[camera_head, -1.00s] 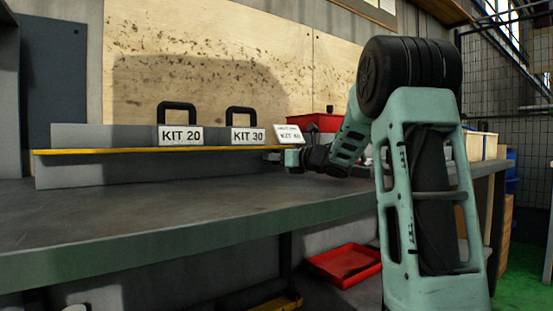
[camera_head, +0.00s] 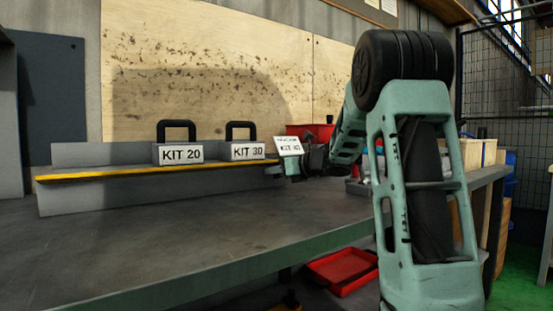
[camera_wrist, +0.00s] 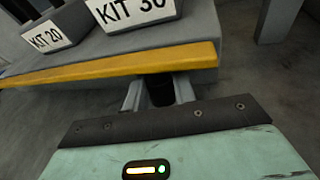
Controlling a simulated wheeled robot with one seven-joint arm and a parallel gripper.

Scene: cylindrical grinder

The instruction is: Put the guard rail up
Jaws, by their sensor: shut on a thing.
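The yellow guard rail (camera_head: 150,173) runs along the front edge of the grey shelf unit (camera_head: 100,200) on the bench. It lies low, with the KIT 20 case (camera_head: 178,154) and KIT 30 case (camera_head: 248,151) standing behind it. In the wrist view the rail (camera_wrist: 110,68) crosses in front of me, just beyond my fingers. My gripper (camera_wrist: 158,92) is shut on a dark piece (camera_wrist: 160,90) just under the rail. Whether this piece is joined to the rail is hidden. In the head view my gripper (camera_head: 274,171) is at the rail's right end, small and partly hidden.
A tilted KIT 40 label (camera_head: 289,146) is close above my gripper. Red bins (camera_head: 318,131) stand behind my arm. The bench top (camera_head: 200,225) in front of the shelf is clear. A red tray (camera_head: 342,268) lies below the bench.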

